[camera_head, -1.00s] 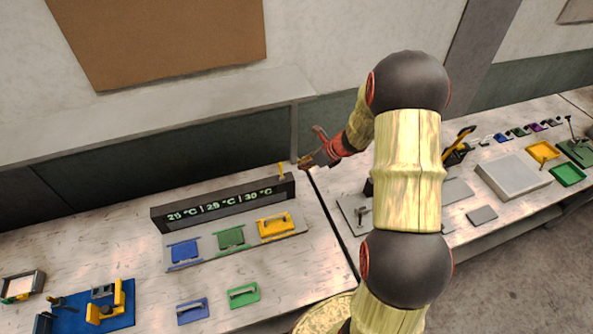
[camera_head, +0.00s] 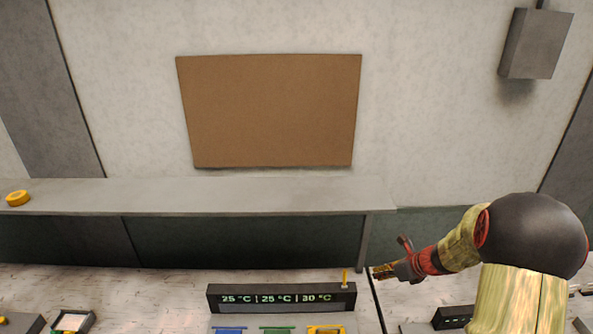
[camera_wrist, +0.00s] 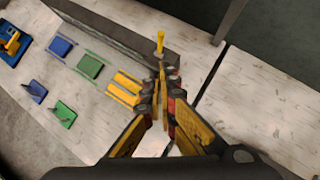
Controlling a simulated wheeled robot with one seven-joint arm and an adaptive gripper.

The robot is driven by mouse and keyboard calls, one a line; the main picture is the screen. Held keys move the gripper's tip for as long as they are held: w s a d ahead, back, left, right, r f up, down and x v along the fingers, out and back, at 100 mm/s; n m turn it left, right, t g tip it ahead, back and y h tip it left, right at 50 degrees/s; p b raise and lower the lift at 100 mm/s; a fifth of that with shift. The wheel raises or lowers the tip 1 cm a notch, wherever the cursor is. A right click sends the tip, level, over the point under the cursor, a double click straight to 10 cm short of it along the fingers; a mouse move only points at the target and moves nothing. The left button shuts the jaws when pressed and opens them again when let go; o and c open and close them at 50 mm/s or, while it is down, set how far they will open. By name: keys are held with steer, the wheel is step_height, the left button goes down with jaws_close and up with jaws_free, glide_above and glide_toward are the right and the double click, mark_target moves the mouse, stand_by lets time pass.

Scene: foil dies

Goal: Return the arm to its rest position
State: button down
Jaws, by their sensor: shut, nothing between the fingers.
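My gripper (camera_head: 384,272) is above the bench at the right end of the dark temperature display, its fingers pointing left in the head view. In the wrist view my gripper (camera_wrist: 161,80) has its fingers together with nothing between them. The display (camera_head: 282,299) reads 25, 25 and 30 °C. A small yellow peg (camera_head: 345,279) stands at its right end, and this peg (camera_wrist: 160,42) shows just beyond my fingertips in the wrist view. I cannot tell whether they touch.
Blue (camera_wrist: 60,46), green (camera_wrist: 90,65) and yellow (camera_wrist: 124,88) dies sit in a row before the display. Loose blue (camera_wrist: 36,90) and green (camera_wrist: 64,114) pieces lie nearer. A grey shelf (camera_head: 180,195) overhangs the back of the bench. A gap divides the benches beside my gripper.

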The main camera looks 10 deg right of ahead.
steer(key=s+a+n+h+b, duration=0.1)
steer(key=s+a+n+b, duration=1)
steer(key=s+n, duration=0.3)
steer(key=s+a+n+g+h+b, duration=0.1)
steer(key=s+a+n+h+b, duration=0.1)
steer(key=s+a+n+b, duration=0.9)
steer(key=shift+s+f+n+h+b, duration=0.35)
steer(key=shift+s+n+b, duration=1.3)
steer(key=shift+n, duration=1.75)
steer(key=shift+s, duration=0.3)
